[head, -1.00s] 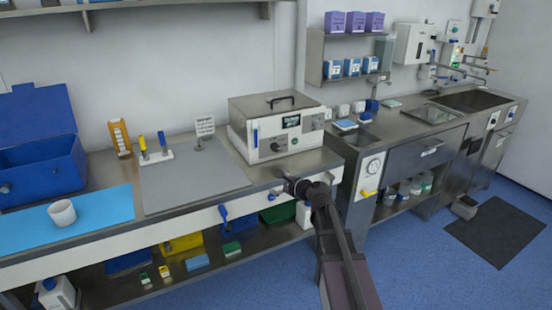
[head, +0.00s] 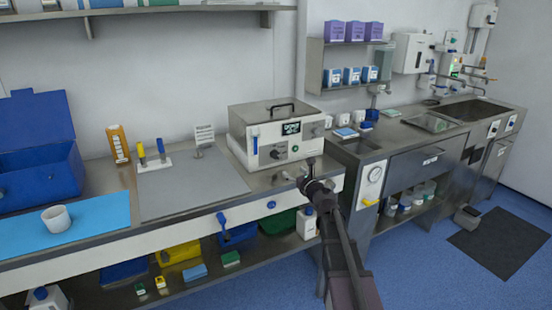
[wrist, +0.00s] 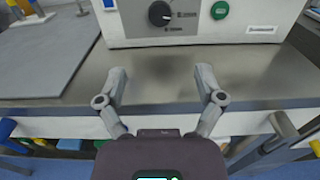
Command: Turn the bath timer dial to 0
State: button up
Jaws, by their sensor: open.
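The bath (head: 243,150) is a white and steel box with a lidded top, standing on the counter against the wall. Its front has a small dark display (head: 291,128) and a round black dial (head: 278,153). In the wrist view the dial (wrist: 160,13) is at the top centre, with a pointer mark too small to read and printing beside it. My gripper (wrist: 161,76) is open and empty, its two fingers spread over the steel counter in front of the bath. The dial lies beyond and between the fingertips, not touched. The display is out of the wrist view.
A green round knob (wrist: 219,10) sits right of the dial on the bath's front. A grey mat (head: 190,190) lies on the counter to the left. The counter strip before the bath is clear. A sink unit (head: 420,160) stands to the right.

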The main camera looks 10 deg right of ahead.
aim_at(276, 156)
jog(key=x, duration=1.3)
jog(key=shift+w+a, duration=0.15)
jog(key=shift+w, duration=0.15)
jog(key=c, duration=1.2)
jog(key=shift+o, duration=0.2)
jog(key=shift+a, duration=0.1)
